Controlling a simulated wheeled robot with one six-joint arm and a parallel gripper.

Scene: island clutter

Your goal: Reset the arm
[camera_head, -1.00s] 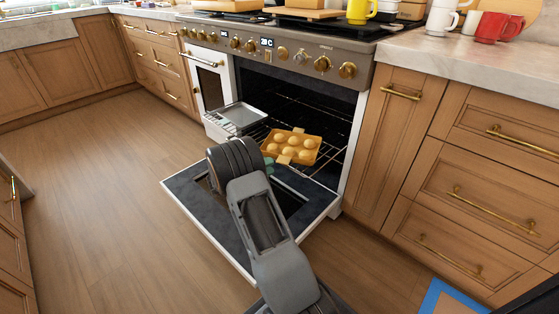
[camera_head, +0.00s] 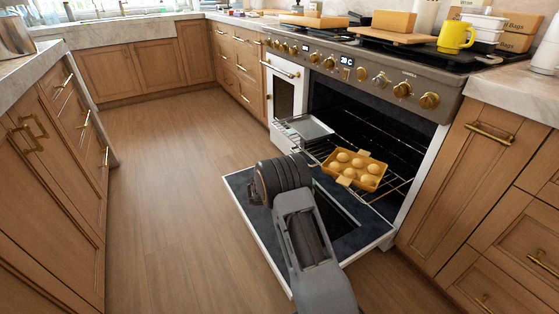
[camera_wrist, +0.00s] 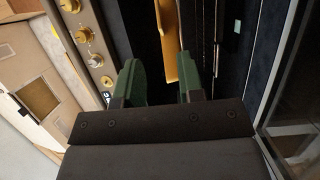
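My arm (camera_head: 305,235) reaches over the lowered oven door (camera_head: 258,232) toward the open oven. My gripper is hidden behind the arm in the head view. In the wrist view my gripper (camera_wrist: 162,82) shows two green fingers held apart, with nothing between them. A golden muffin tray (camera_head: 371,180) with several pale round buns sits on the pulled-out oven rack (camera_head: 397,184). The tray's edge (camera_wrist: 170,45) also shows just past the fingertips in the wrist view. I cannot tell whether a finger touches it.
A grey metal tray (camera_head: 305,130) lies left of the muffin tray. The oven's knob panel (camera_head: 365,72) is above, with a yellow mug (camera_head: 455,37) on top. Cabinets stand on the right (camera_head: 490,195) and left (camera_head: 55,170). The wooden floor (camera_head: 175,190) between is clear.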

